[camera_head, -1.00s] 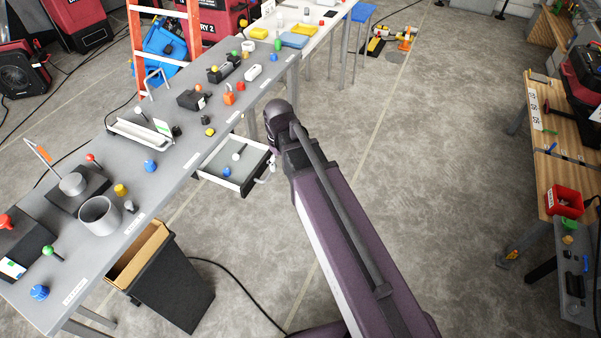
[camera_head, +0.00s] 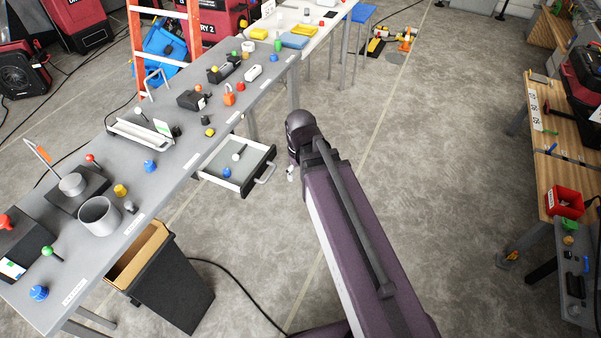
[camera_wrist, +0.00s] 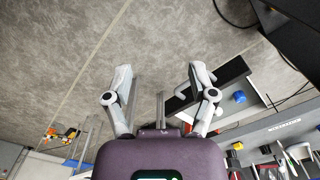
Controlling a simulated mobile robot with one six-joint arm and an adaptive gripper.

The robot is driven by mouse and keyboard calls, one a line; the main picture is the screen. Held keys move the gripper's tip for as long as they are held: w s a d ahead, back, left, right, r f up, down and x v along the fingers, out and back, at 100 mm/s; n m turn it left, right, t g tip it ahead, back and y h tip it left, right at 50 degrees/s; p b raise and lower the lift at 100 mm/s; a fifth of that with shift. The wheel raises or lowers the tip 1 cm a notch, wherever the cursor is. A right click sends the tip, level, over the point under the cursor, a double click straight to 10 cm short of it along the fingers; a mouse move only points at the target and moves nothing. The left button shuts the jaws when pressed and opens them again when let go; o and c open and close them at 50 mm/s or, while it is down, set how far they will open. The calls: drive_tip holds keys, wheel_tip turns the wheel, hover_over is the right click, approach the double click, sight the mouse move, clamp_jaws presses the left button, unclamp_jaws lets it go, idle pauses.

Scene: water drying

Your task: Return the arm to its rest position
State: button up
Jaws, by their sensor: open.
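My arm reaches up from the bottom of the head view, its elbow end above the floor just right of the open drawer (camera_head: 209,175). My gripper (camera_wrist: 160,78) shows in the wrist view with its two fingers spread wide and nothing between them. In the head view only a small light tip of my gripper (camera_head: 290,174) shows beside the arm; the rest is hidden. In the wrist view the drawer, holding a blue knob (camera_wrist: 239,97), lies behind and right of the right finger.
A long grey workbench (camera_head: 65,262) with knobs, a cup (camera_head: 99,217) and fixtures runs along the left. A black bin (camera_head: 178,290) stands below it. A wooden bench with a red box (camera_head: 565,202) is at the right. The floor between is clear.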

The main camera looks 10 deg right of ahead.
drive_tip(key=shift+s+d+m, duration=0.4)
drive_tip(key=shift+s+d, duration=0.1)
drive_tip(key=shift+s, duration=0.2)
drive_tip(key=shift+s+d+m, duration=0.4)
drive_tip(key=shift+s+d, duration=0.1)
drive_tip(key=shift+s, duration=0.2)
